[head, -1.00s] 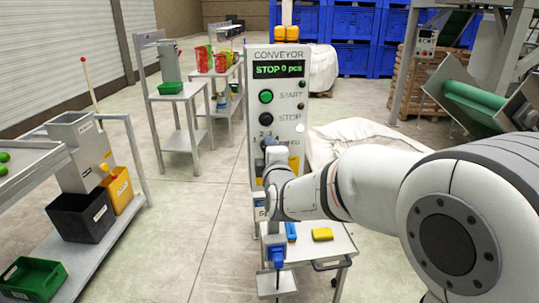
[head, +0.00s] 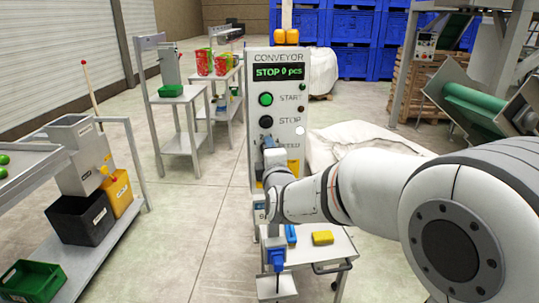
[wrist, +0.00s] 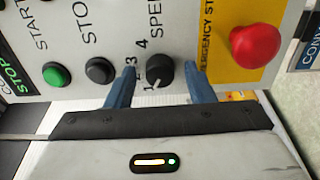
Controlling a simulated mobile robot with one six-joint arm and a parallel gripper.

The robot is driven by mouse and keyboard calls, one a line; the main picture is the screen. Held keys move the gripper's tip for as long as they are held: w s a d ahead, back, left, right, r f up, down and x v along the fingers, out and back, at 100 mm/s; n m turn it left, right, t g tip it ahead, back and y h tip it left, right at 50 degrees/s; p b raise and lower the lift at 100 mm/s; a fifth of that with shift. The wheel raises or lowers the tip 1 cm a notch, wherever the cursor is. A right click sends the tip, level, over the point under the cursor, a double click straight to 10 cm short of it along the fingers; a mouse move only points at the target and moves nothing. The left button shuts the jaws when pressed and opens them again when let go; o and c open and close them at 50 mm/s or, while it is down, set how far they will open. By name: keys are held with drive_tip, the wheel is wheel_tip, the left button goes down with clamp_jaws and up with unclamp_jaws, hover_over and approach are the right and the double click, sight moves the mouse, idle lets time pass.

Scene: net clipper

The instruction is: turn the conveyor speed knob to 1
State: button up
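The black speed knob (wrist: 160,70) is on the white conveyor panel (head: 258,62), beside the printed SPEED scale. Its white pointer mark faces the lower left in the wrist view, toward the printed 1. My gripper (wrist: 159,88) is open, with one blue finger on each side of the knob and a visible gap on both sides. In the head view, my gripper (head: 269,143) is at the panel below the stop button and hides the knob. The display (head: 278,72) reads STOP 0 pcs.
The green start button (wrist: 57,75) and black stop button (wrist: 99,71) are left of the knob in the wrist view. The red emergency stop (wrist: 255,46) is to its right. A small table with a yellow block (head: 322,238) stands below my arm.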

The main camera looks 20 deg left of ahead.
drive_tip(key=shift+b+v, duration=0.6)
drive_tip(key=shift+v, duration=3.3)
drive_tip(key=shift+d, duration=0.1)
